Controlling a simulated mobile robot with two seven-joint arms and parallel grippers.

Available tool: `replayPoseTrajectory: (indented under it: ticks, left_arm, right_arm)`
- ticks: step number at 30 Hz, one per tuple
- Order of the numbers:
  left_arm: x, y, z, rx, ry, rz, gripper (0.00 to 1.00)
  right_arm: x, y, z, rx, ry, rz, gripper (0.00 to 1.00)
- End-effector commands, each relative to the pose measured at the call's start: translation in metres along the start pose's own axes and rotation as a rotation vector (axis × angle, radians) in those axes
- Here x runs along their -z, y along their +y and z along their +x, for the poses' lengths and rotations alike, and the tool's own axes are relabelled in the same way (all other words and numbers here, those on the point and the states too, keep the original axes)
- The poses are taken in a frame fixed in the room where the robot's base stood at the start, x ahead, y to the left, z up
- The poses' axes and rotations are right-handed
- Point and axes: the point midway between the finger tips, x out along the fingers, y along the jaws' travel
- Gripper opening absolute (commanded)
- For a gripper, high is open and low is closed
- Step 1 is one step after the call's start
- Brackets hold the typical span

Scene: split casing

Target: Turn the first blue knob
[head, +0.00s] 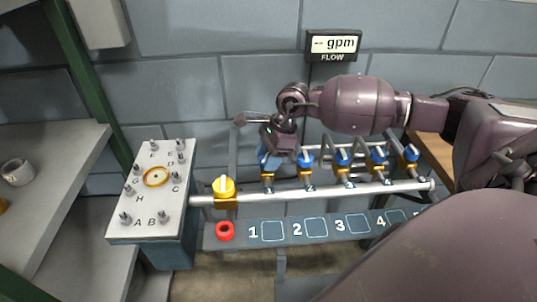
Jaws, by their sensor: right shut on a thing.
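A row of blue knobs sits on valves along a horizontal pipe. The first blue knob (264,158) is the leftmost, above the number 1 on the panel, and my gripper partly covers it. My right gripper (270,150) reaches in from the right and is shut on this first knob from above; its fingertips are mostly hidden. The other blue knobs (306,160), (343,157) stand to the right, free of the gripper. My left gripper is not in view.
A lettered pedestal (155,205) with several pegs stands left. A FLOW display (334,45) hangs on the block wall. Shelves with a cup (17,173) are far left.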

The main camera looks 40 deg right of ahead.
Motion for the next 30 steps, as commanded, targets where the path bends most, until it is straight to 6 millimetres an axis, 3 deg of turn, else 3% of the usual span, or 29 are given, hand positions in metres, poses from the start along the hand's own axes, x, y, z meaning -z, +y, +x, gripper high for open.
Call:
replayPoseTrajectory:
  ticks: [6, 21, 30]
  left_arm:
    - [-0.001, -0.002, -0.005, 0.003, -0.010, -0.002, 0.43]
    - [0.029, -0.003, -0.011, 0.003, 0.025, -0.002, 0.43]
    - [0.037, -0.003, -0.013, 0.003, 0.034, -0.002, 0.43]
  right_arm:
    - [-0.001, 0.001, -0.002, 0.080, 0.000, 0.187, 0.20]
    - [-0.002, 0.003, -0.001, 0.259, -0.001, 0.622, 0.20]
    - [-0.002, 0.003, 0.000, 0.349, -0.001, 0.842, 0.20]
